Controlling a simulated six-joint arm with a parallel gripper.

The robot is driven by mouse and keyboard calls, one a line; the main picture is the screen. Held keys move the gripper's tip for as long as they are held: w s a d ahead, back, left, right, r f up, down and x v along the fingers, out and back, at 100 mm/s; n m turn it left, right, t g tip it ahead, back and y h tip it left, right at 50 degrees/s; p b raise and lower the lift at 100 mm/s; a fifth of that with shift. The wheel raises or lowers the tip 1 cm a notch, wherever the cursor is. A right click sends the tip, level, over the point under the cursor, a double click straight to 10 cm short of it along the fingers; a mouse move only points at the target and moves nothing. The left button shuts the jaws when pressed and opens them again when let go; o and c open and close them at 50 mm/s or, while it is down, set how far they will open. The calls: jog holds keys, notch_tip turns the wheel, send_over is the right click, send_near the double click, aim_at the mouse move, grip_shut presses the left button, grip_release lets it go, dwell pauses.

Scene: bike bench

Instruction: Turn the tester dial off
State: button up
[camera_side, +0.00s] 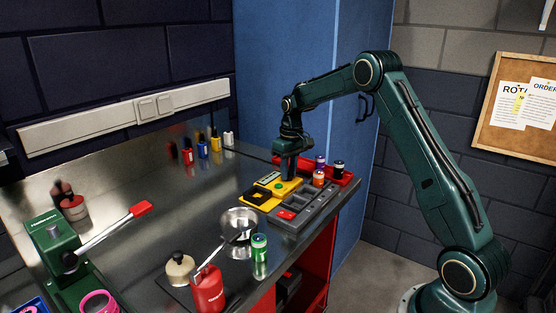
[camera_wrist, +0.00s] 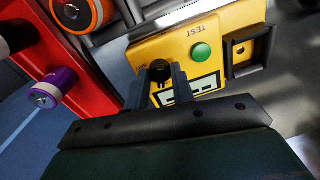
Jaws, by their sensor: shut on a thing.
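The yellow tester (camera_side: 277,188) lies on the steel bench below my gripper (camera_side: 290,178). In the wrist view the tester (camera_wrist: 152,50) shows a green button (camera_wrist: 201,53) beside the word TEST, a small display and an open slot at its right end. The black tester dial (camera_wrist: 160,70) is between the two fingers of my gripper (camera_wrist: 160,84), which is shut on it. The fingers and palm cover part of the tester's face. The dial's pointer position cannot be read.
A grey divided tray (camera_side: 305,212) lies beside the tester. Batteries stand around a red tray (camera_side: 345,178); a purple one (camera_wrist: 52,88) is near my fingers.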

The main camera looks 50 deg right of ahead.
jog(key=shift+n, duration=1.6)
jog(key=o, duration=1)
jog(key=shift+r, duration=0.1)
jog(key=shift+w+d+r, duration=0.1)
jog(key=shift+d+r, duration=0.05)
jog(key=shift+r, duration=2.1)
jog(key=shift+s+d+r, duration=0.1)
jog(key=shift+d+r, duration=0.05)
jog(key=shift+r, duration=2.1)
jog(key=shift+w+d+r, duration=0.1)
jog(key=shift+d+r, duration=0.05)
jog(key=shift+r, duration=2.1)
